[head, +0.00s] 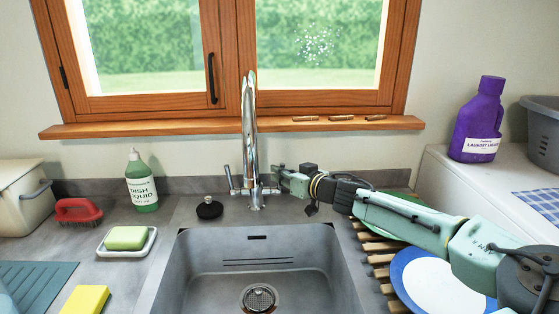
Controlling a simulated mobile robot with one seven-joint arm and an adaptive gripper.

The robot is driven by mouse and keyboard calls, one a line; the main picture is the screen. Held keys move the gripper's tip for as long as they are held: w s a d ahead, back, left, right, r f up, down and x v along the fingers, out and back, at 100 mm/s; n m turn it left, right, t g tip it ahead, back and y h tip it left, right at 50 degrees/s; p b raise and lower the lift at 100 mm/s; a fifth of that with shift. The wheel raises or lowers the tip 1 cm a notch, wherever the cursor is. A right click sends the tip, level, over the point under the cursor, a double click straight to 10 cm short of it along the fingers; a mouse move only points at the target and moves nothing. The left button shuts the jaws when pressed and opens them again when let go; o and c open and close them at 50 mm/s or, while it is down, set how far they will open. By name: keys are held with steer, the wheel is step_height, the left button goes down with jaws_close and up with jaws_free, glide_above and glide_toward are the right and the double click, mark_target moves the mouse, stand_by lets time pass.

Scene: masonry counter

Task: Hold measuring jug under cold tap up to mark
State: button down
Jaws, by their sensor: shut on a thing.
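The chrome tap (249,125) stands upright behind the sink, with a lever on each side of its base. My gripper (281,175) reaches in from the right and is shut at the tap's right lever (271,190); the fingertips are small and partly hidden. No water stream is visible below the spout. The grey sink (205,262) is empty, with a round drain strainer (259,298) in its floor. I cannot make out a measuring jug; a pale blue thing (8,296) is cut off at the left edge.
A black plug (209,208), green dish liquid bottle (142,183), red brush (78,210) and soap dish (126,249) stand left of the sink. A yellow sponge (86,299) lies in front. A wooden rack (378,259) with a blue-rimmed plate (401,284) is under my arm.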

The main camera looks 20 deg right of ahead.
stand_by(0.3)
steer(key=c, duration=1.7)
jaws_free()
steer(key=shift+o, duration=0.2)
steer(key=v, duration=1.2)
